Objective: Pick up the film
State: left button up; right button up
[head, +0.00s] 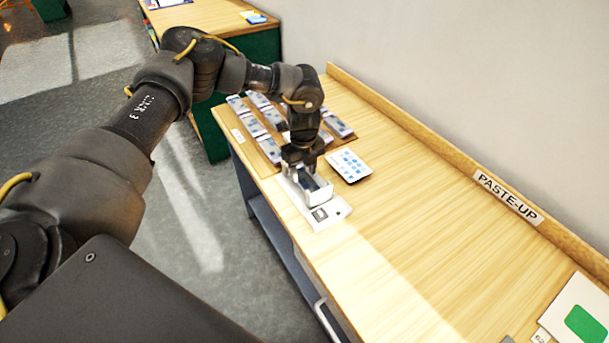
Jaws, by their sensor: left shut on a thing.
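My left gripper (308,174) reaches down over the left edge of the paste-up table. It is shut on a small dark and white thing (316,190), which I take to be the film. The fingers hide part of it. It sits at or just above a flat white base (332,212) with a dark square mark at its near end. I cannot tell whether it touches the base. My right gripper is not in view.
A white card with blue squares (349,164) lies just right of the gripper. Several small packs (250,124) lie in rows behind it. A "PASTE-UP" label (508,198) marks the back ledge. A green-marked white sheet (585,322) lies near right. The table's middle (430,235) is clear.

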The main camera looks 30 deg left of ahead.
aim_at(304, 176)
pick_arm(q)
notch_tip(304, 176, up, 10)
jog(key=b, duration=0.2)
jog(key=s+d+r+m, duration=0.1)
jog(key=d+m, duration=0.8)
jog(key=m, duration=0.3)
jog(key=s+d+f+m, duration=0.1)
jog(key=s+d+m, duration=0.5)
jog(key=m, duration=1.2)
jog(key=s+d+m, duration=0.7)
jog(key=s+m, duration=0.5)
jog(key=m, duration=0.6)
jog(key=shift+s+d+f, duration=0.25)
jog(key=shift+s+f, duration=0.1)
jog(key=shift+f, duration=0.05)
